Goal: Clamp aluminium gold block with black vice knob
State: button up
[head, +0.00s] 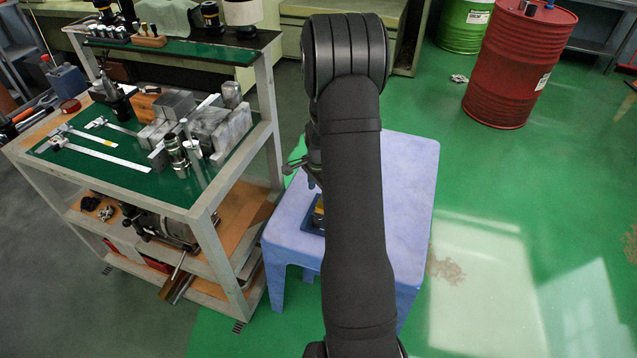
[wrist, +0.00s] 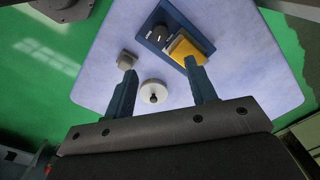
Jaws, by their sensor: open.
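In the wrist view a blue vice (wrist: 178,16) lies on the pale blue stool top (wrist: 235,25). Its black knob (wrist: 160,33) is at the left part of the vice. The gold block (wrist: 187,47) sits at the vice's lower end, right of the knob; I cannot tell whether the vice grips it. My gripper (wrist: 160,66) is open and empty, its fingers apart above the stool. The right fingertip overlaps the gold block's lower edge in the picture; contact is unclear. In the head view my arm hides most of the vice; a blue edge (head: 312,220) shows.
A white disc with a dark centre (wrist: 153,92) and a small grey block (wrist: 127,59) are on the stool near the fingers. In the head view a tooling cart (head: 160,200) with metal blocks stands left, and a red drum (head: 515,65) behind right. The stool's right side is clear.

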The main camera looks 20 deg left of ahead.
jog(key=shift+r, duration=1.45)
jog(key=shift+c, duration=0.3)
jog(key=shift+c, duration=1)
jog(key=f+n, duration=1.8)
jog(key=shift+w+a+h, duration=0.15)
jog(key=shift+a+h, duration=0.1)
jog(key=shift+h, duration=0.05)
jog(key=shift+c, duration=0.5)
jog(key=c, duration=0.6)
